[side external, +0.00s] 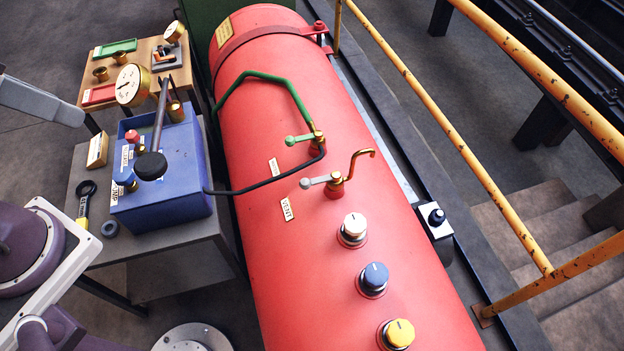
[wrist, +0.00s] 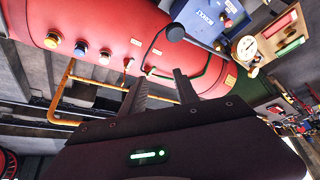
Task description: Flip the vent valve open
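The vent valve (side external: 336,187) stands on top of the red boiler (side external: 262,110), beside a small label reading VENT (side external: 287,209). It has a brass body, a bent brass spout and a grey lever (side external: 316,182) pointing left in the side view. In the wrist view the valve (wrist: 128,65) is small, just beyond the left finger. My gripper (wrist: 160,78) is open and empty, its two dark fingers apart and clear of the boiler. The gripper is not visible in the side view.
A green-levered valve (side external: 314,138) sits nearby, with a green pipe and black hose. White (side external: 354,227), blue (side external: 375,276) and yellow (side external: 399,333) knobs line the boiler. A blue box (side external: 165,205) with a black-ended rod stands left. A yellow railing (side external: 450,171) runs along the right.

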